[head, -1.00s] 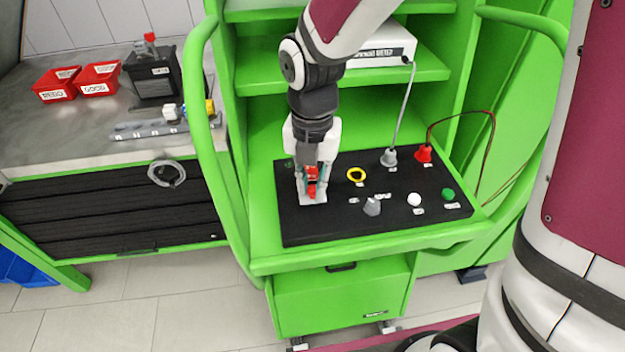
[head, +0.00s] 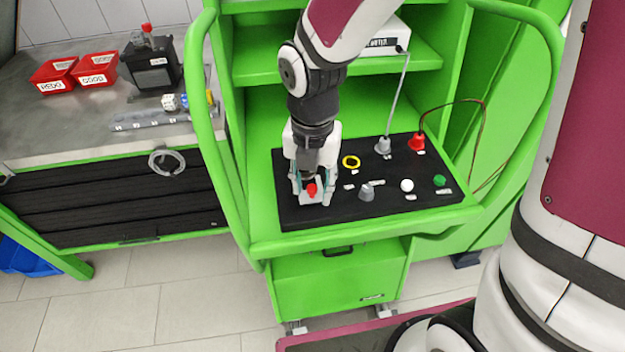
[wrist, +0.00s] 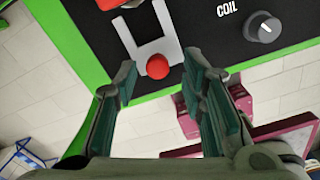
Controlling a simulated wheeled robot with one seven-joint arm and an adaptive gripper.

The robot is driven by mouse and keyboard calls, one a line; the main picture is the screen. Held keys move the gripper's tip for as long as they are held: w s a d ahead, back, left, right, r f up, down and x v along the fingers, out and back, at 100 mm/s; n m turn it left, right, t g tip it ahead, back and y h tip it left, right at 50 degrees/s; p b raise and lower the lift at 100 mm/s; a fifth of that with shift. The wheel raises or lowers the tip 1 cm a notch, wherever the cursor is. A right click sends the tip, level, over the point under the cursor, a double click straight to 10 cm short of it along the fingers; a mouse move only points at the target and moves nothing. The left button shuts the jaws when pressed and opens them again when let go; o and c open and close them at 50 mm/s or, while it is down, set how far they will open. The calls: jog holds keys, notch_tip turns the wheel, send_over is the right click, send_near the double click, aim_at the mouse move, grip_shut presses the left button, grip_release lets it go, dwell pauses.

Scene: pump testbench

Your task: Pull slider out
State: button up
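The slider (wrist: 168,47) is a pale U-shaped plate with a round red knob (wrist: 157,66) at its closed end. It lies on the black panel (wrist: 215,38), and its two arms point to the back of the panel. In the head view the red knob (head: 311,189) shows below my wrist, with the pale slider plate (head: 313,198) under it. My gripper (wrist: 157,72) is open, its fingers wide apart on either side of the knob; I see no contact. In the head view my gripper (head: 312,188) hides the rear of the slider.
A grey knob (head: 367,191) marked COIL in the wrist view is right of the slider. A yellow ring (head: 350,162), white button (head: 407,186), green button (head: 439,181) and two cable plugs stand further right or back. A green rail (head: 206,130) rises at left.

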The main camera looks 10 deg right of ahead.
aim_at(313, 189)
notch_tip(313, 189, up, 12)
dwell(0.6)
jog(key=s+d+r+m+t, duration=0.2)
jog(key=s+d+r+m, duration=0.2)
jog(key=m, duration=1.1)
jog(key=s+d+r+m+t, duration=0.3)
jog(key=s+d+m, duration=0.4)
jog(key=m, duration=0.9)
jog(key=shift+s+d+r+m, duration=0.3)
jog(key=shift+d+r, duration=0.15)
jog(key=shift+d, duration=0.1)
